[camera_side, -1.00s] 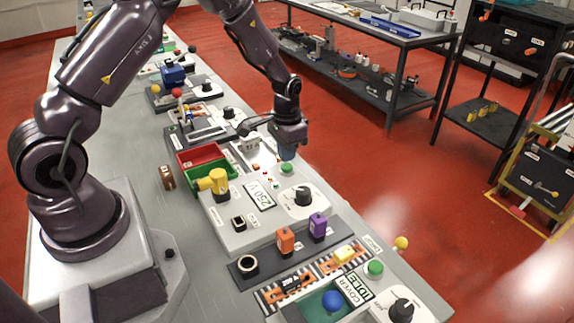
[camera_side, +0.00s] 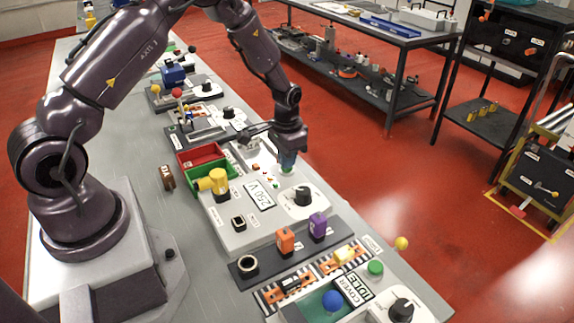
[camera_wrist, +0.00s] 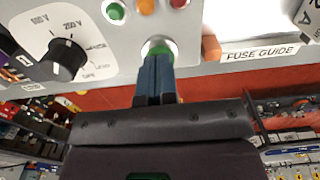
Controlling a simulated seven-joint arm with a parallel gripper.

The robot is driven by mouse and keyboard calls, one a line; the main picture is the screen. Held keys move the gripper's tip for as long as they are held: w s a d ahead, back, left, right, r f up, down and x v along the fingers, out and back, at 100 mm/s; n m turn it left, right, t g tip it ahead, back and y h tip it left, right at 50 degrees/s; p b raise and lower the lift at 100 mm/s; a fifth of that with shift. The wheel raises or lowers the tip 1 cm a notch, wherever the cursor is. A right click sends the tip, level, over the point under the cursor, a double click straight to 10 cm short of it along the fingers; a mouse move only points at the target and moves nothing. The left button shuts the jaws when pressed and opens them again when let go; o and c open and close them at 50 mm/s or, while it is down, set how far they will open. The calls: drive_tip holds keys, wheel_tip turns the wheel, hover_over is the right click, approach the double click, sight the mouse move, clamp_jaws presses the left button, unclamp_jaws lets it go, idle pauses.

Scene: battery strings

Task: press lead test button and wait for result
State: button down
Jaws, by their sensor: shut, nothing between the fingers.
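My gripper (camera_side: 288,163) is shut and empty, pointing down at the grey tester panel (camera_side: 236,236). In the wrist view its blue-grey fingertips (camera_wrist: 157,62) are at the green button (camera_wrist: 160,46) in its pale ring and cover part of it. They look to be touching or just above the button; I cannot tell whether it is pressed in. A black rotary knob (camera_wrist: 66,60) sits beside the button on a white dial. Green (camera_wrist: 114,11), orange (camera_wrist: 147,5) and red (camera_wrist: 180,2) lamps sit by the button.
Orange (camera_side: 285,240) and purple (camera_side: 318,226) blocks stand in front, near a panel whose display (camera_side: 354,291) reads IDLE.

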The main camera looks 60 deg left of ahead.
drive_tip(key=shift+f, duration=0.35)
drive_tip(key=shift+r, duration=3)
drive_tip(key=shift+s+d+f, duration=0.1)
drive_tip(key=shift+s, duration=0.25)
drive_tip(key=shift+s+d+n+g, duration=0.15)
drive_tip(key=shift+s+n+g, duration=0.1)
drive_tip(key=shift+s, duration=0.3)
drive_tip(key=shift+s+d+n+g, duration=0.15)
drive_tip(key=shift+s+g, duration=0.1)
drive_tip(key=shift+s, duration=0.3)
wheel_tip(320, 180, up, 16)
drive_tip(key=t, duration=0.2)
hover_over(278, 178)
drive_tip(key=s+d, duration=0.6)
drive_tip(key=s, duration=0.4)
drive_tip(key=s+d+r+t, duration=0.4)
drive_tip(key=s+r, duration=0.5)
drive_tip(key=shift+d+r+m+t, duration=0.3)
drive_tip(key=shift+d+m, duration=0.05)
drive_tip(key=shift+m, duration=0.05)
